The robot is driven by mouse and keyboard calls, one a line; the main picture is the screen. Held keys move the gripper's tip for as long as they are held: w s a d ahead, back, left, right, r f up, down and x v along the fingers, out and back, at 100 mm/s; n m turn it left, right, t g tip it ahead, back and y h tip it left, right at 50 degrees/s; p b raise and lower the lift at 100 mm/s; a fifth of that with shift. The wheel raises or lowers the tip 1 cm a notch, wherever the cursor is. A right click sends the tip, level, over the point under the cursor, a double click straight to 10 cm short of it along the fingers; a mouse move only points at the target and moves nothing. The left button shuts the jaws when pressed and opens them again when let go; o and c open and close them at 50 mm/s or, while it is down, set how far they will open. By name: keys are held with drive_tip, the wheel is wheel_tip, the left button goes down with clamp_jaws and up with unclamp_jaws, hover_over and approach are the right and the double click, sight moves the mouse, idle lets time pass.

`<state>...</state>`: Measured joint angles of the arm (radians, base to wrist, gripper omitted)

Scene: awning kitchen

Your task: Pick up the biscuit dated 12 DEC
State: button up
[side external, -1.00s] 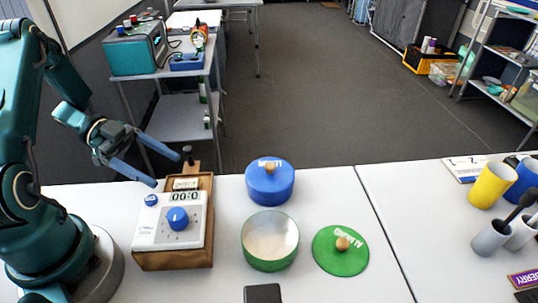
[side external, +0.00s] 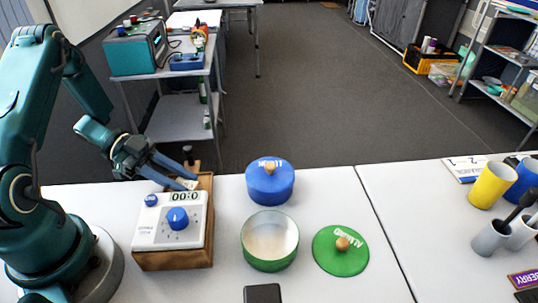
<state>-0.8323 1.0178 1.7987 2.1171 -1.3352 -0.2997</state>
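My gripper (side external: 189,181) is low over the far end of the wooden box (side external: 207,210). Its blue fingers reach down to a small cream piece (side external: 188,184) behind the timer display. I cannot tell whether the fingers are closed on this piece or only around it. No date is readable, so I cannot confirm that it is the biscuit dated 12 DEC. The green tin (side external: 246,256) stands open, with a pale inside and no biscuit visible in it. Its green lid (side external: 338,262) lies to its right. The blue tin (side external: 270,187) has its lid on.
A white timer (side external: 155,236) with a blue dial sits on the wooden box. A dark block (side external: 263,293) lies at the table's near edge. Yellow (side external: 490,186) and blue cups and grey holders stand far right. The table around the green lid is clear.

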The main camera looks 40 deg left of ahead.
clamp_jaws()
